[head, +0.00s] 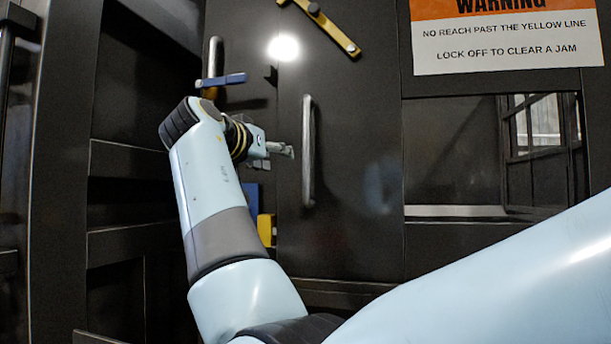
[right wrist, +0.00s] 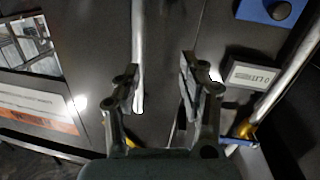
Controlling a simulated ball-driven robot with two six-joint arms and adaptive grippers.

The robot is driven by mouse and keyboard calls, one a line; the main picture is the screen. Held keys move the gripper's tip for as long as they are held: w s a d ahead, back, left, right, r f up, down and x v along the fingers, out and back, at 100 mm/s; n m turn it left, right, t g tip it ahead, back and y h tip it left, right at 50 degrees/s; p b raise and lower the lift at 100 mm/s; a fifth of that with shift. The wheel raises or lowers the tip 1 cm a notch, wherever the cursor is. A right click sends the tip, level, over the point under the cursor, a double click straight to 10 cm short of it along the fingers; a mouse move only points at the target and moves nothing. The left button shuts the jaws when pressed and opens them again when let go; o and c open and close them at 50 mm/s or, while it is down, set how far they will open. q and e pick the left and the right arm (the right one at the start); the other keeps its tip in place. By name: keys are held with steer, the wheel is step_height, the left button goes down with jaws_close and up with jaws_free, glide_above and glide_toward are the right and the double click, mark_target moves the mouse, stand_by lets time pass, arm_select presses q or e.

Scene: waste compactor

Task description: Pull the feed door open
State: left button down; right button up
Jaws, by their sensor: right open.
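The feed door appears to be the dark panel (head: 345,225) at the centre of the head view, and it looks shut. Its upright metal bar handle (head: 308,150) stands near the panel's left side. My right gripper (head: 290,150) is just left of the handle, fingers towards it. In the right wrist view, my right gripper (right wrist: 158,85) is open and empty. The handle (right wrist: 138,50) shows in the gap between the fingers, close to the left one; whether it is deep within the jaws I cannot tell. My left gripper is not in view.
A yellow bar (head: 335,30) lies slantwise on the door's upper part. A second upright handle (head: 214,60) with a blue lever (head: 225,80) is at the left. A warning sign (head: 507,45) hangs above a window opening (head: 535,125) at the right. A white label (right wrist: 250,75) shows near the fingers.

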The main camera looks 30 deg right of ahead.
steer(key=m+h, duration=0.1)
steer(key=m, duration=0.1)
glide_toward(305, 121)
steer(key=p+x, duration=0.3)
steer(key=x, duration=0.6)
steer(key=shift+w+d, duration=0.2)
steer(key=shift+d, duration=0.1)
steer(key=shift+w+d+f+p, duration=0.1)
steer(key=shift+w+d+p, duration=0.25)
steer(key=shift+d, duration=0.25)
jaws_close()
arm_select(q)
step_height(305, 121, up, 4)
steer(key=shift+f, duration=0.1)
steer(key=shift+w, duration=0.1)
arm_select(e)
steer(key=shift+w+d+f, duration=0.15)
steer(key=shift+f, duration=0.05)
